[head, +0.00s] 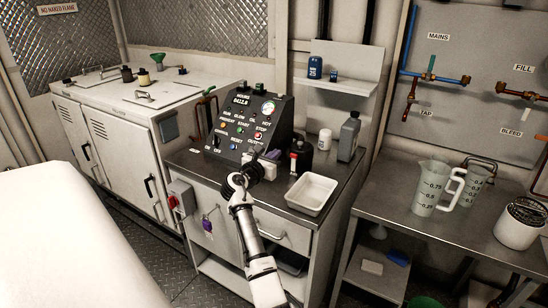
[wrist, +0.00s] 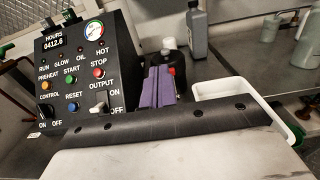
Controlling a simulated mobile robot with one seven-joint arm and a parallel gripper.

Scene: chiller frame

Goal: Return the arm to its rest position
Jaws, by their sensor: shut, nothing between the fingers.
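My arm reaches up from the bottom of the head view to the front of a black control panel (head: 258,118). My gripper (head: 270,155) is in front of the panel's lower right. In the wrist view the purple fingers of my gripper (wrist: 158,86) are together and hold nothing. The control panel (wrist: 85,65) fills the left of that view, with an hours display, a gauge, coloured buttons and an output switch (wrist: 98,108). The fingers appear just right of this switch. I cannot tell whether they touch the panel.
On the panel's counter are a white tray (head: 312,194), a dark red-marked bottle (head: 301,156), a grey bottle (head: 349,137) and a small white bottle (head: 324,139). A steel table at right holds measuring jugs (head: 432,188). A rounded white surface (head: 62,235) occupies the lower left.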

